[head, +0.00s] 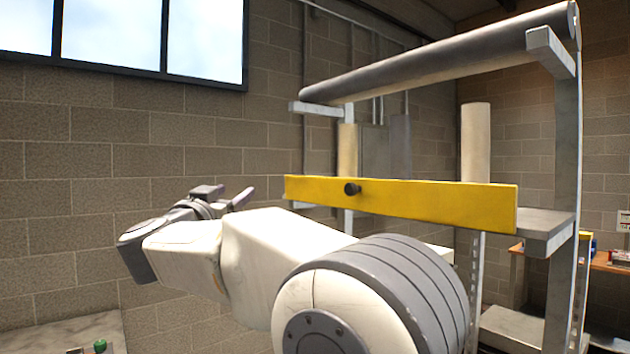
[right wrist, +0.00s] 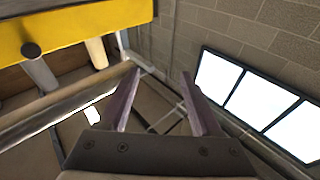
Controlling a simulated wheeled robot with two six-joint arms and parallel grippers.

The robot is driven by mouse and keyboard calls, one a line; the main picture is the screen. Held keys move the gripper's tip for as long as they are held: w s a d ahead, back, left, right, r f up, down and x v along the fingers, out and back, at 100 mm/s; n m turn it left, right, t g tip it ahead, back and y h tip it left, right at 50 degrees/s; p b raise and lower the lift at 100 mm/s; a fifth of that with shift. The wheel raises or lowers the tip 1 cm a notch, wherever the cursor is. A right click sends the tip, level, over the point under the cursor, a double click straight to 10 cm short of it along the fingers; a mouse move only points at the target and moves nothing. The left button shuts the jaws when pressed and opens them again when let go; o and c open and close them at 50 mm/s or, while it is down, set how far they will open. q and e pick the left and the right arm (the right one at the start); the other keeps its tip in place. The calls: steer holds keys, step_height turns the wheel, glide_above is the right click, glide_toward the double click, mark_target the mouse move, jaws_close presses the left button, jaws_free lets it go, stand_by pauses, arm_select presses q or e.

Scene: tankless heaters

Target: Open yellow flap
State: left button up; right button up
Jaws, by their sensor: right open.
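The yellow flap (head: 435,201) is a long bar across the front of a grey metal rack, with a dark round knob (head: 352,189) left of its middle. The flap also shows at the upper left of the right wrist view (right wrist: 95,24), with its knob (right wrist: 31,50) near the left edge. My right gripper (head: 226,194) is left of the flap's left end, apart from it. Its two fingers are spread and empty in the right wrist view (right wrist: 158,86). My left gripper is not seen.
The rack (head: 564,140) has a thick grey roller (head: 440,62) along its top, above the flap. Pale cylinders (head: 475,140) stand behind the flap. A brick wall with windows (head: 205,40) is behind on the left. A wooden table (head: 605,264) is at the far right.

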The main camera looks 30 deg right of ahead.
steer(key=s+d+r+m+g+h+p, duration=0.1)
steer(key=s+d+r+m+g+h, duration=0.1)
steer(key=s+d+m+g+h, duration=0.4)
steer(key=m+g+y, duration=0.2)
steer(key=g, duration=0.5)
glide_toward(348, 188)
steer(key=shift+g, duration=0.4)
steer(key=d+p, duration=0.1)
steer(key=d, duration=0.1)
steer(key=d+p, duration=0.1)
steer(key=d, duration=0.2)
steer(key=d+p, duration=0.1)
steer(key=d, duration=0.2)
steer(key=shift+w+r, duration=0.15)
steer(key=shift+w, duration=0.25)
steer(key=shift+d+p, duration=0.3)
steer(key=shift+d, duration=0.2)
steer(key=shift+w, duration=0.1)
jaws_close()
